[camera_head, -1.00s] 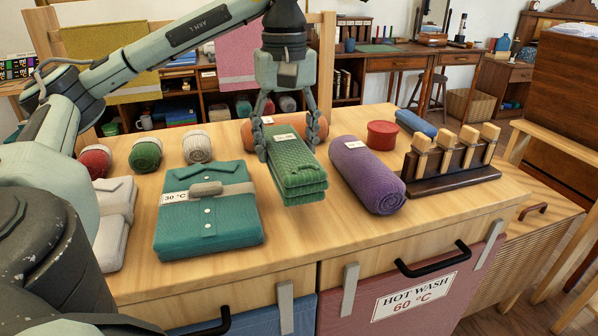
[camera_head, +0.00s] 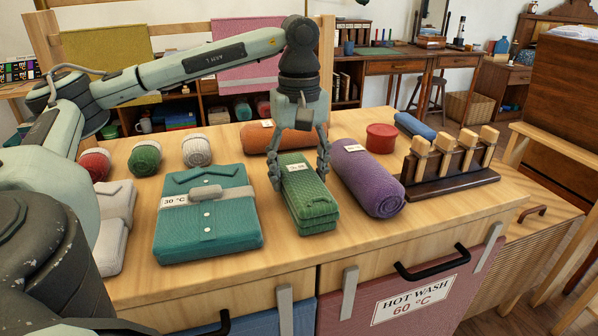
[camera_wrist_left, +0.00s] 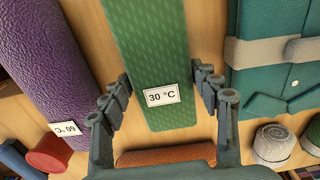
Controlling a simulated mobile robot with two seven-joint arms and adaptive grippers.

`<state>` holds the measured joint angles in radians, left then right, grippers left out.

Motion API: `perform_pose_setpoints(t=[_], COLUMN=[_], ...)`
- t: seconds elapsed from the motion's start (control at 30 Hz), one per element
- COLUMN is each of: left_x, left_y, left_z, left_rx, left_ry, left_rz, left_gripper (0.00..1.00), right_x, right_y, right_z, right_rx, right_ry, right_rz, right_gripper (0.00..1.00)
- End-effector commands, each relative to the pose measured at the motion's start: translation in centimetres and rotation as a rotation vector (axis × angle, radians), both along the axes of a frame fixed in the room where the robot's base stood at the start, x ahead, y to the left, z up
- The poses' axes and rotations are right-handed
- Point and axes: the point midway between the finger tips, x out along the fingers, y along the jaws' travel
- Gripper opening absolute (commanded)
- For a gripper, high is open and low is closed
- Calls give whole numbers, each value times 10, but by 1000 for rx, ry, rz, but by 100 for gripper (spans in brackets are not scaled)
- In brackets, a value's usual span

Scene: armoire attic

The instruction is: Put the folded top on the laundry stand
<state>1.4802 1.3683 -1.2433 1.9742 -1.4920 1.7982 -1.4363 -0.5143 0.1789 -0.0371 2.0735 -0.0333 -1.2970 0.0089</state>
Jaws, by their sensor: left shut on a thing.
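My left gripper (camera_head: 300,168) points down and is shut on a green folded cloth (camera_head: 311,210). The cloth is a textured, layered stack with a "30 °C" label, at the middle of the wooden counter top (camera_head: 290,255). In the left wrist view the fingers (camera_wrist_left: 163,92) lie along both long sides of the green cloth (camera_wrist_left: 148,35), near its labelled end. I cannot tell whether its underside touches the wood. A teal folded top (camera_head: 208,225) with collar, buttons and a grey band labelled "30 °C" lies to its left. My right gripper is out of view.
A purple roll (camera_head: 366,178) lies close right of the green cloth, an orange roll (camera_head: 262,137) behind it. A dark rack with wooden pegs (camera_head: 450,170) and a red tin (camera_head: 381,137) stand further right. A red "HOT WASH 60 °C" front (camera_head: 410,295) is below.

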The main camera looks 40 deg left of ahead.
Motion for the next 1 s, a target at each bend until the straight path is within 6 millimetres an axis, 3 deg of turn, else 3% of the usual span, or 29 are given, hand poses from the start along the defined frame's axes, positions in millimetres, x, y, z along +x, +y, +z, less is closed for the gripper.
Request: perform_pose_setpoints(t=[0.03, 0.17, 0.6, 0.77, 0.93, 1.0], left_x=[0, 0, 1, 1, 1, 1], left_y=[0, 0, 0, 0, -1, -1], left_z=[0, 0, 6, 34, 80, 97], left_rx=[0, 0, 0, -1, -1, -1], left_ry=[0, 0, -2, -5, -5, -5], left_rz=[0, 0, 0, 0, -2, -1], left_gripper=[65, 81, 82, 82, 82, 82], right_x=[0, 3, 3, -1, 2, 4], right_y=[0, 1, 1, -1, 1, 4], right_z=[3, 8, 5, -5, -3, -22], right_rx=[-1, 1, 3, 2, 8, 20], right_ry=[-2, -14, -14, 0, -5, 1], right_rz=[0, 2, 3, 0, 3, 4], right_gripper=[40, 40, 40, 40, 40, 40])
